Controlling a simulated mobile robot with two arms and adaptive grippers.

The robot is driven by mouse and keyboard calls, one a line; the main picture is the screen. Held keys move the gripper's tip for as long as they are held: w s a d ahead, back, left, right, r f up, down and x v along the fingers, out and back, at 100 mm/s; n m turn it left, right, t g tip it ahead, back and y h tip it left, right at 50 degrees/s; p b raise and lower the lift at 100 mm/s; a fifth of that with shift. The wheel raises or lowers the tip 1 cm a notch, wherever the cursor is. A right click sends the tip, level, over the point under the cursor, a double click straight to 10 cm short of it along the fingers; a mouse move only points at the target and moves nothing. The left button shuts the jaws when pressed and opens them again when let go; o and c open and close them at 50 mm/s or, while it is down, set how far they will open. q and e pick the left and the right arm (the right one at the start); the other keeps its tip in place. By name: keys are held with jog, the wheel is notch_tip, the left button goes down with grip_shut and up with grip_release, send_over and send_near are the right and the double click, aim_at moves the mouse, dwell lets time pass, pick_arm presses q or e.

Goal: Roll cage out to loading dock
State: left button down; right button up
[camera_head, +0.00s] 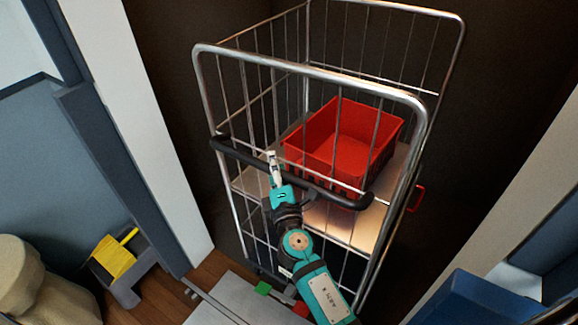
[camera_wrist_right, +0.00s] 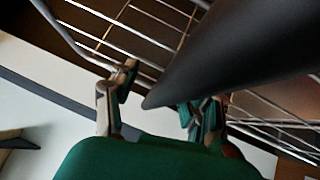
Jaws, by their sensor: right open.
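The roll cage (camera_head: 205,95) is a tall silver wire frame on a base, standing in a dark recess. A red crate (camera_head: 345,165) sits on its shelf. A black handle bar (camera_head: 240,152) runs across the near side of the cage. My right gripper (camera_head: 272,158) is at this handle, left of its middle. In the right wrist view the dark handle (camera_wrist_right: 225,55) lies between the open fingers of the right gripper (camera_wrist_right: 155,95), and I cannot tell whether they touch it. The left gripper is not in view.
White door posts (camera_head: 150,130) flank the recess on both sides. A blue bin (camera_head: 470,300) is at lower right. A strip of wooden floor (camera_head: 205,270) is free at lower left.

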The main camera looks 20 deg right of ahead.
jog(key=shift+s+a+f, duration=0.15)
jog(key=shift+f, duration=0.05)
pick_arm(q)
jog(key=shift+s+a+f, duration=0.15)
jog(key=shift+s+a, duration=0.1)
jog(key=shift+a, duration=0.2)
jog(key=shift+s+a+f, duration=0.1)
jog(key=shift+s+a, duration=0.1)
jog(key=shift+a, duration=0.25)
pick_arm(e)
jog(key=s+f, duration=0.1)
jog(key=s, duration=1)
jog(key=shift+s+a, duration=0.35)
jog(key=shift+a, duration=0.1)
